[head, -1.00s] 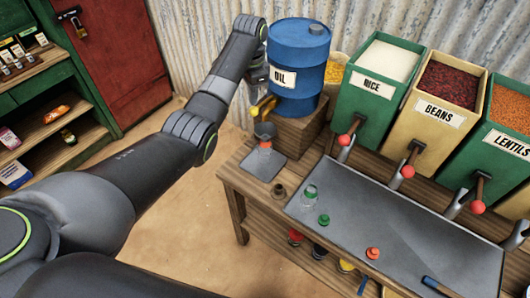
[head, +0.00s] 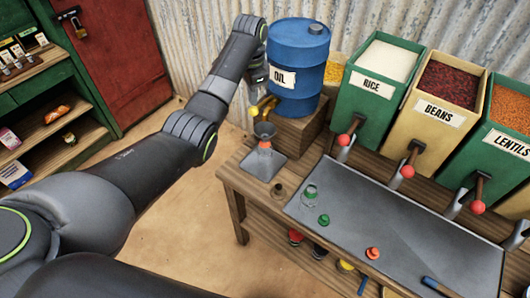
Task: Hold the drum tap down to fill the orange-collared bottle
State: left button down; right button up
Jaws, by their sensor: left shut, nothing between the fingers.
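The blue oil drum (head: 308,52) stands on a wooden block at the back of the bench. Its yellow tap (head: 267,102) sticks out to the front left. Below the tap is a grey funnel (head: 264,130). The orange-collared bottle (head: 264,146) stands upright under the funnel on a grey plate, mostly hidden by the funnel. My left gripper (head: 257,96) is shut and empty, pointing down right at the tap. I cannot tell whether it touches the tap, as its tips are small and dark. My right gripper is not in view.
A clear green-collared bottle (head: 311,192), a green cap (head: 324,220) and an orange-red cap (head: 373,253) are on the metal tray (head: 420,235). Rice (head: 367,85), beans (head: 440,100) and lentils bins with red-knobbed levers line the back. Open floor lies left of the bench.

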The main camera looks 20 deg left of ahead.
aim_at(253, 107)
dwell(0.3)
pick_arm(q)
notch_tip(253, 107, down, 5)
jog(key=shift+s+r+b, duration=0.1)
jog(key=shift+b, duration=0.7)
jog(key=shift+r, duration=0.15)
dwell(5.2)
jog(key=shift+r+p, duration=0.35)
jog(key=shift+p, duration=0.15)
notch_tip(253, 107, up, 2)
jog(key=shift+r+p, duration=0.2)
jog(key=shift+p, duration=0.75)
jog(key=shift+r+b, duration=0.4)
jog(key=shift+r, duration=0.3)
